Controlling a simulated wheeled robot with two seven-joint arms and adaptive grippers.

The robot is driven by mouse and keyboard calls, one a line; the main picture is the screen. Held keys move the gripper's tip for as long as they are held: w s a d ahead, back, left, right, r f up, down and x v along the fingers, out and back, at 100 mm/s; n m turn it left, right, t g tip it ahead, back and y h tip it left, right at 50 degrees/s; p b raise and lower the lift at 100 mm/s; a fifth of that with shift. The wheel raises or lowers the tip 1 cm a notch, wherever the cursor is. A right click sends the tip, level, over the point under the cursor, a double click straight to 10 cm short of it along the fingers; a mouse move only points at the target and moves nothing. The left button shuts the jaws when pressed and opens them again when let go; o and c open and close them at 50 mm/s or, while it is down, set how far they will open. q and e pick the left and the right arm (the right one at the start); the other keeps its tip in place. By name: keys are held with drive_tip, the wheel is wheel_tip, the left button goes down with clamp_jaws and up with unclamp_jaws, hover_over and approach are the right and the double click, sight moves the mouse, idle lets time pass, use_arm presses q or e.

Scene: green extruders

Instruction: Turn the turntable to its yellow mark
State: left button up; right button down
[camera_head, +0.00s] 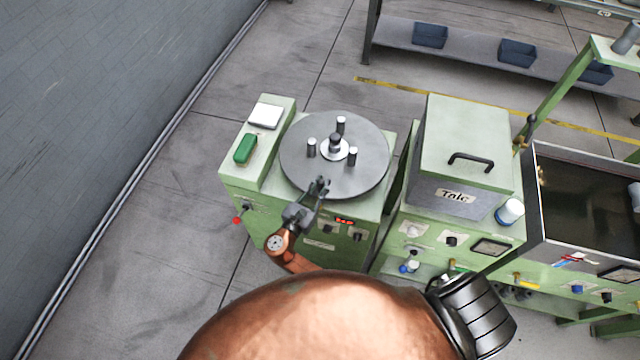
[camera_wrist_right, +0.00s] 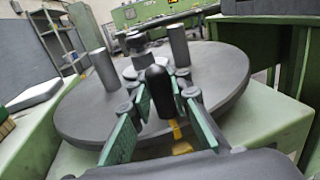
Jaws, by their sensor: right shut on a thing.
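The turntable (camera_head: 300,172) is a round grey disc on a green machine, with several upright posts around its hub (camera_head: 335,143). It also fills the right wrist view (camera_wrist_right: 75,115). My right gripper (camera_head: 319,186) is at the disc's front edge. In the right wrist view its fingers are shut on a dark round-topped knob (camera_wrist_right: 160,88), one finger on each side. A yellow mark (camera_wrist_right: 179,138) shows just beside and below the knob, partly hidden by the right finger. Whether the knob lines up with it I cannot tell. My left gripper is not in view.
A green side box with a green switch (camera_head: 244,148) and a white plate (camera_head: 265,115) stands left of the disc. A green-lidded Talc box (camera_head: 465,140) stands close on the right. A dark trough (camera_head: 590,200) lies farther right. Open floor lies left.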

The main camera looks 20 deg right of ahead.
drive_tip(key=shift+a, duration=0.1)
drive_tip(key=c, duration=1.8)
unclamp_jaws()
wheel_tip(320, 180, up, 10)
